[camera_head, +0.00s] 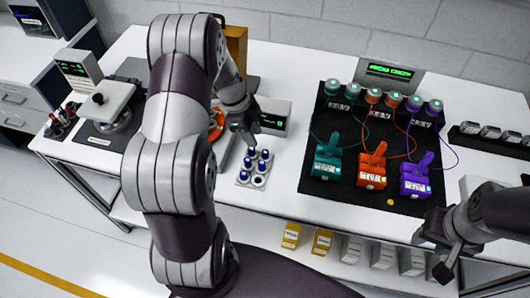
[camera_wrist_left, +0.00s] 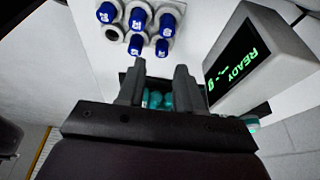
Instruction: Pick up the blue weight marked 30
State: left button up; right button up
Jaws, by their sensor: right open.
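Several blue-capped weights (camera_head: 248,162) stand in a small white rack (camera_head: 242,182) on the bench, with one empty round slot at its front right. In the left wrist view the blue weights (camera_wrist_left: 138,18) show at the top, beside the empty slot (camera_wrist_left: 112,33). My left gripper (camera_head: 246,138) hangs just behind the rack, apart from the weights. In the left wrist view its two fingers (camera_wrist_left: 157,88) are spread with nothing held. My right gripper (camera_head: 440,258) is open and empty at the bench's front right.
A display box (camera_head: 272,116) reading READY (camera_wrist_left: 255,65) stands close beside the rack.

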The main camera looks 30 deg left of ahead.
aim_at(265, 152)
pick_arm(q)
jog(key=d+f, duration=0.1)
jog(key=d+f+p, duration=0.1)
jog(key=f, duration=0.1)
jog(key=shift+w+d, duration=0.2)
jog(key=shift+w, duration=0.2)
jog(key=x, duration=0.2)
jog(key=a+p+x, duration=0.1)
jog(key=x, duration=0.1)
jog(key=shift+f, duration=0.2)
jog(key=shift+d+f, duration=0.1)
jog(key=shift+f, duration=0.05)
jog(key=shift+d, duration=0.1)
jog(key=shift+c, duration=1)
jog(key=shift+d, duration=0.1)
grip_shut()
pick_arm(e)
jog(key=r, duration=0.2)
jog(key=shift+w+d+r, duration=0.1)
jog(key=shift+d+r, duration=0.2)
jog(key=shift+d, duration=0.1)
